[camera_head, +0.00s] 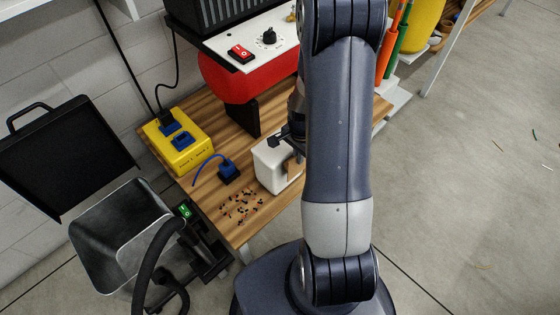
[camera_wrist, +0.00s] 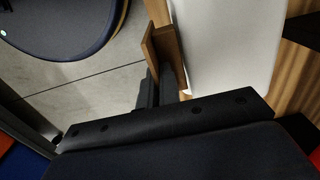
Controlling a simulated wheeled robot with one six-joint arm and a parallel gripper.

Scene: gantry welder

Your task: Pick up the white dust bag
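The white dust bag (camera_head: 268,170) stands on the wooden bench top near its front edge, partly hidden by my arm. A brown tab-like piece (camera_head: 295,169) shows at its right side. In the wrist view the white bag (camera_wrist: 225,40) fills the upper right, with the brown piece (camera_wrist: 152,45) along its left edge. My gripper (camera_head: 286,136) is down at the top of the bag, mostly behind my arm. In the wrist view dark finger parts of my gripper (camera_wrist: 163,82) lie close against the brown piece. Whether they grip it is not clear.
A blue plug (camera_head: 229,172) with cord and scattered dark bits (camera_head: 240,207) lie left of the bag. A yellow socket box (camera_head: 180,140) and a red machine (camera_head: 240,78) stand behind. A grey open bin (camera_head: 110,230) and black hose are at lower left.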

